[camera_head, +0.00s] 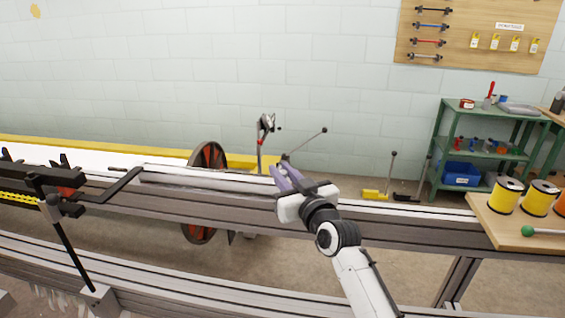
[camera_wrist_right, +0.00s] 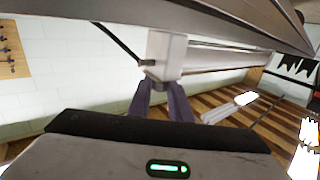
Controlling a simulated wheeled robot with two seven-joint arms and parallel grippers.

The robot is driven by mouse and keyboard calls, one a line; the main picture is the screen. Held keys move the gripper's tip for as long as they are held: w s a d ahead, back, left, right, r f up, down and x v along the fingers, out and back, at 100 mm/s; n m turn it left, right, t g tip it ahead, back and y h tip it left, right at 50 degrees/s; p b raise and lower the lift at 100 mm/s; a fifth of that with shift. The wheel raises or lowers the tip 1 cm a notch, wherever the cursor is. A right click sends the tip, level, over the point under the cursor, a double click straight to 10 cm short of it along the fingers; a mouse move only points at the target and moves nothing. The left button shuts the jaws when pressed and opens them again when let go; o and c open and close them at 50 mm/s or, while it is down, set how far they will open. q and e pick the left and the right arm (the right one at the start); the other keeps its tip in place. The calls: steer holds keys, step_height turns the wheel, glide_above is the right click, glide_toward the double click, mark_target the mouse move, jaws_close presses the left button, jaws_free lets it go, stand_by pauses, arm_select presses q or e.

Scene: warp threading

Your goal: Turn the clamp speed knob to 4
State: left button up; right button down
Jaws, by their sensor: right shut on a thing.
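My right gripper (camera_head: 281,176) reaches in from the lower right, with its purple fingers at the long beam of the machine. In the right wrist view the fingers (camera_wrist_right: 164,103) are shut on the lower end of a small grey part (camera_wrist_right: 163,75) below a pale block (camera_wrist_right: 166,48). I cannot tell from its shape whether this part is the clamp speed knob. No dial, numbers or setting can be read. A thin dark lever (camera_head: 306,144) rises to the right just behind the fingertips. My left gripper is not in view.
The long grey beam (camera_head: 400,226) crosses the view. A red spoked wheel (camera_head: 207,158) stands to the left. A wooden table (camera_head: 505,231) with yellow spools (camera_head: 506,196) is at the right. A green shelf (camera_head: 447,135) stands by the wall. Black clamps (camera_head: 66,180) sit at far left.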

steer(key=shift+h, duration=0.3)
steer(key=c, duration=1.6)
jaws_free()
steer(key=shift+s, duration=0.1)
steer(key=v, duration=1)
steer(key=shift+d+f, duration=0.1)
